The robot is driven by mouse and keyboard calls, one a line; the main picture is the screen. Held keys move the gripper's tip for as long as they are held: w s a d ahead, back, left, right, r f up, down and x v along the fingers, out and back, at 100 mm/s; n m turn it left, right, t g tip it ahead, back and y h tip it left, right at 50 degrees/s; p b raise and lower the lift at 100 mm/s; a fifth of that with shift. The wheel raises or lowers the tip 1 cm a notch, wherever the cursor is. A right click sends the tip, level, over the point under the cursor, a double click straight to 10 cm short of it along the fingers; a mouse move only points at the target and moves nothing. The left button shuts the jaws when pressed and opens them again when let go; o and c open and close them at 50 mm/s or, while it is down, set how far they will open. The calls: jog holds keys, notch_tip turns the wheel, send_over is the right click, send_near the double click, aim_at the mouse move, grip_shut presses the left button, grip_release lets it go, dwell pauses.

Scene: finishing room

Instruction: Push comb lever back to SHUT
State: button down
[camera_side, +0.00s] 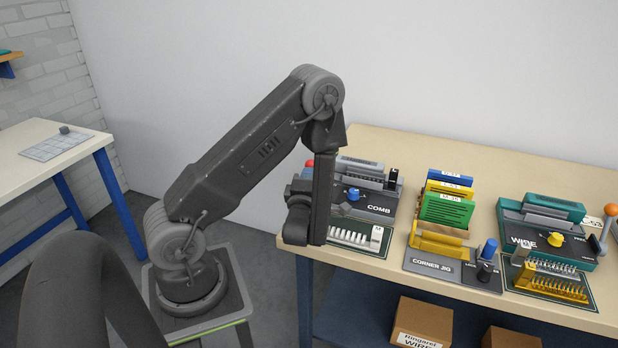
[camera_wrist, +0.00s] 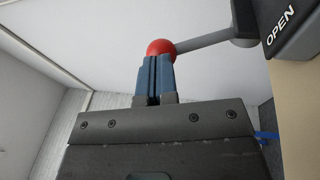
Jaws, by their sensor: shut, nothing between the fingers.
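The comb machine (camera_side: 375,205), a grey unit labelled COMB with a blue knob, stands at the left end of the bench. Its lever ends in a red ball (camera_wrist: 160,47), with a grey rod (camera_wrist: 205,40) running right to a pivot beside the OPEN label in the wrist view. In the side view, only a little of the red ball (camera_side: 309,163) shows beside my arm. My gripper (camera_wrist: 154,60) is shut and empty. Its blue fingertips overlap the ball's lower edge in the wrist view; I cannot tell if they touch. My arm hides the fingertips in the side view.
The corner jig (camera_side: 430,262) with coloured cards stands mid-bench. The wire machine (camera_side: 545,240) with its orange-knobbed lever (camera_side: 609,212) is at right. A tray of white combs (camera_side: 382,242) lies before the comb machine. Cardboard boxes (camera_side: 422,322) sit on the lower shelf.

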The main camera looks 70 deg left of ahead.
jog(key=w+a+r+m+g+h, duration=0.1)
jog(key=w+a+r+g+h, duration=0.2)
jog(key=w+a+h, duration=0.3)
jog(key=shift+w+a+g, duration=0.35)
jog(key=shift+g, duration=0.25)
jog(key=shift+a, duration=0.1)
dwell(0.5)
jog(key=shift+r, duration=0.1)
jog(key=w+r+v, duration=0.1)
jog(key=r+v, duration=0.1)
jog(key=v, duration=1.2)
jog(key=shift+a+r, duration=0.2)
jog(key=shift+a, duration=0.2)
